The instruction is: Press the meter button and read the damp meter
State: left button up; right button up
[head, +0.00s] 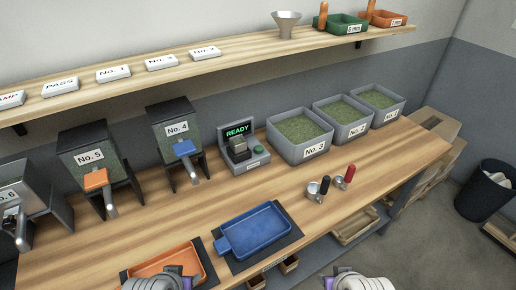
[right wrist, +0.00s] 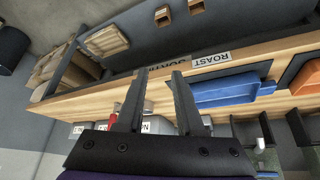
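The damp meter (head: 246,160) is a grey box at the back of the bench in the head view. Its screen (head: 237,130) reads "READY" in green. A dark cup-like part (head: 238,148) sits at its front left, and the round green meter button (head: 260,149) is at its front right. Nothing touches the button. My right gripper (right wrist: 157,84) is open and empty in the right wrist view, its two fingers apart over the bench's front area. In the head view only parts of my left gripper (head: 186,282) show at the bottom edge; its fingers cannot be made out.
Tubs No. 3 (head: 298,137), No. 2 (head: 342,120) and No. 1 (head: 379,103) stand right of the meter. Hopper No. 4 (head: 178,141) stands left. A blue tray (head: 257,231), an orange tray (head: 168,266) and two scoops (head: 320,188) lie in front. A shelf (head: 236,51) runs above.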

aim_at(259, 149)
jog(key=i+j+u, duration=0.1)
jog(key=i+u, duration=0.5)
jog(key=u, duration=0.25)
